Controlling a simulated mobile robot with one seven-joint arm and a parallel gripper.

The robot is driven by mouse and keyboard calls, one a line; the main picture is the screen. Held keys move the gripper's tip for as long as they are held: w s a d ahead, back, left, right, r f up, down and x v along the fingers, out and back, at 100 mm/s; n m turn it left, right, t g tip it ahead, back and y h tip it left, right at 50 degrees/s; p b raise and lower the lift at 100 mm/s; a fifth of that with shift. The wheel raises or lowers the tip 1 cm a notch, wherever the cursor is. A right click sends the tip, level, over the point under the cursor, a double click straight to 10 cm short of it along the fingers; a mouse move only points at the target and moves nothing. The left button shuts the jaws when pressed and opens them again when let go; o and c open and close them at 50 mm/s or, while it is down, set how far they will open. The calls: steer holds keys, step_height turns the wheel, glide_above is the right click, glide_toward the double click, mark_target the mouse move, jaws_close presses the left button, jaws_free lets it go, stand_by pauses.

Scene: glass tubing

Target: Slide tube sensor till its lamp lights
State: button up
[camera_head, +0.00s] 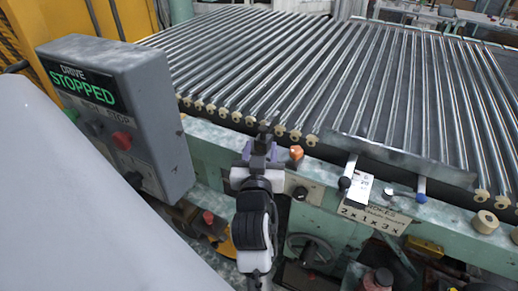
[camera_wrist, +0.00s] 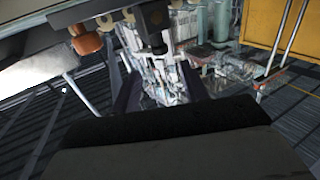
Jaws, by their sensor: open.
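My gripper (camera_head: 260,148) is in front of the conveyor's front rail, with its fingers apart. In the wrist view my gripper (camera_wrist: 153,68) points at a small dark block (camera_wrist: 154,20) with a narrower lower part, which lies ahead between the fingers. This block may be the tube sensor. I see no grip on it, and contact cannot be told. No lit lamp shows on it. In the head view my gripper and arm largely hide that spot. Glass tubes (camera_head: 300,65) lie side by side across the conveyor behind it.
An orange knob (camera_head: 296,153) sits just right of my gripper. A grey drive box (camera_head: 165,115) at the left reads STOPPED. Two levers, black-tipped (camera_head: 346,182) and blue-tipped (camera_head: 421,188), stand on the rail near a paper tag (camera_head: 357,190). A handwheel (camera_head: 311,250) is below.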

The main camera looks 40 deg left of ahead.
steer(key=p+v, duration=0.5)
steer(key=p, duration=0.1)
stand_by(0.8)
